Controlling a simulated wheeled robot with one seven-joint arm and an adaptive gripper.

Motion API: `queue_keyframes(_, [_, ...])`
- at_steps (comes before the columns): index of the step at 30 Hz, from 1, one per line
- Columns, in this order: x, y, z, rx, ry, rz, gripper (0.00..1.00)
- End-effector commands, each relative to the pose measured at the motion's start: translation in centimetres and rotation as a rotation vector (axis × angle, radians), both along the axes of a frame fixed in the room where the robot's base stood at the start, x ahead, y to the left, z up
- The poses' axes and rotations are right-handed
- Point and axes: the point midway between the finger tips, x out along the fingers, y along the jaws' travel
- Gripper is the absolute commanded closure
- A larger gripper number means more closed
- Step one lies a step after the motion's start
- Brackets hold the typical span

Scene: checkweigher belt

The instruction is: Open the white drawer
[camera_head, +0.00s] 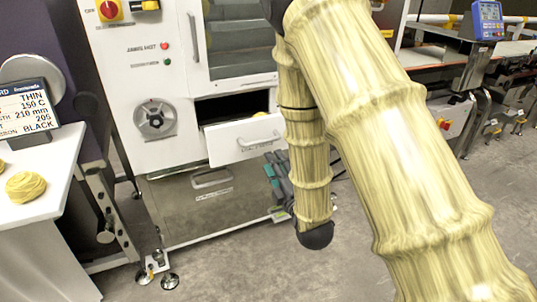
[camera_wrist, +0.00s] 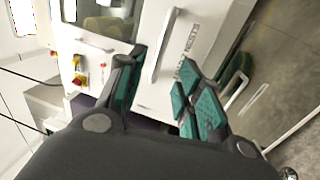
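The white drawer (camera_head: 228,144) in the white machine is pulled part way out. A dark gap shows behind its front, and part of a yellow thing (camera_head: 260,114) shows inside. Its bar handle (camera_head: 259,141) is free in the head view, with my gripper (camera_head: 277,178) low and to the right of it, partly hidden by my arm. In the wrist view the handle (camera_wrist: 161,45) lies ahead of my gripper (camera_wrist: 165,88). The teal-padded fingers are spread, with nothing held between them. I cannot tell how far the fingertips are from the drawer front.
A lower grey door (camera_head: 195,215) with its own handle (camera_head: 211,179) is below the drawer. A windowed door (camera_head: 240,40) is above. Open floor lies in front of the machine.

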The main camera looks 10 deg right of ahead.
Motion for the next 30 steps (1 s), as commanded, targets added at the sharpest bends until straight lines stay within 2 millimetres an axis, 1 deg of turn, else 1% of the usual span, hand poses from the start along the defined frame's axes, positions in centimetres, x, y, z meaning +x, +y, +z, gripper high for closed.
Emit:
queue_keyframes(3, [-1.1, -0.2, -0.3, 0.000, 0.001, 0.000, 0.65])
queue_keyframes(6, [-1.7, -0.3, -0.4, 0.000, 0.002, -0.001, 0.65])
queue_keyframes(17, [-1.9, -0.4, -0.4, 0.001, 0.001, -0.001, 0.65])
queue_keyframes(20, [-2.0, -0.5, -1.4, 0.019, 0.031, -0.003, 0.65])
queue_keyframes(23, [-2.4, -1.0, -4.2, 0.082, 0.125, -0.013, 0.65])
queue_keyframes(26, [-3.4, -1.8, -8.9, 0.192, 0.284, -0.040, 0.65])
queue_keyframes(27, [-4.0, -2.1, -11.1, 0.246, 0.356, -0.058, 0.65])
queue_keyframes(29, [-5.3, -2.6, -14.4, 0.327, 0.466, -0.090, 0.65])
queue_keyframes(30, [-6.2, -2.9, -16.5, 0.382, 0.536, -0.115, 0.65])
